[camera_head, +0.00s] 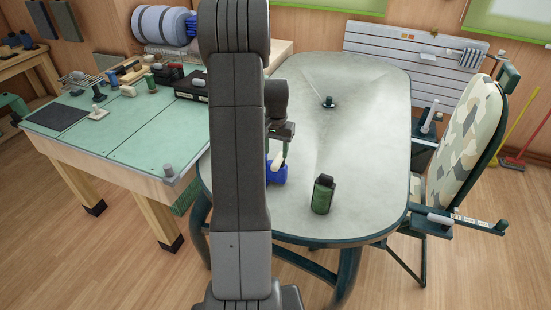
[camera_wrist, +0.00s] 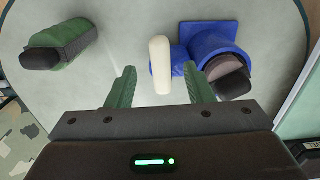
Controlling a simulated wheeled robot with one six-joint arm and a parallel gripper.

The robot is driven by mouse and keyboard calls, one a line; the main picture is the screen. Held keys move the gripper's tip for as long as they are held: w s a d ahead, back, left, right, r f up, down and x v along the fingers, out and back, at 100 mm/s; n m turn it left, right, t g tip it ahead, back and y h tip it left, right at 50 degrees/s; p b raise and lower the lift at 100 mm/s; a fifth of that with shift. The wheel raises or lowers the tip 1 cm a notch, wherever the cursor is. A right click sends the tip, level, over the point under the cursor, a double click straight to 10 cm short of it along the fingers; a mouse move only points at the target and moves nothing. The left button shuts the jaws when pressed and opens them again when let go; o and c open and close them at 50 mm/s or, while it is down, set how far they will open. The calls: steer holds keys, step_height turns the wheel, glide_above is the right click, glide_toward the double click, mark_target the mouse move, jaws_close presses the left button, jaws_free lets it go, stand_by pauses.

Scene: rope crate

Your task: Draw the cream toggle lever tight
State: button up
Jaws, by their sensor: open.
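The cream toggle lever (camera_wrist: 160,62) shows in the wrist view as a pale rounded bar beside a blue housing (camera_wrist: 212,42) on the table. A small part of the housing (camera_head: 278,176) shows in the head view, mostly behind my arm. My gripper (camera_wrist: 159,86) is open, with one green finger on each side of the lever in the picture. A gap shows on both sides of the lever. How deep the lever sits between the fingers is hard to tell. In the head view my gripper (camera_head: 282,134) is over the housing.
A green and black block (camera_head: 323,195) stands near the front of the grey table (camera_head: 370,120); it also shows in the wrist view (camera_wrist: 62,45). A small dark fitting (camera_head: 328,102) sits farther back. A green-topped workbench (camera_head: 130,140) is left, a camouflage chair (camera_head: 465,145) right.

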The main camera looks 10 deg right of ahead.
mark_target(276, 162)
steer(key=shift+f, duration=2.55)
jaws_close()
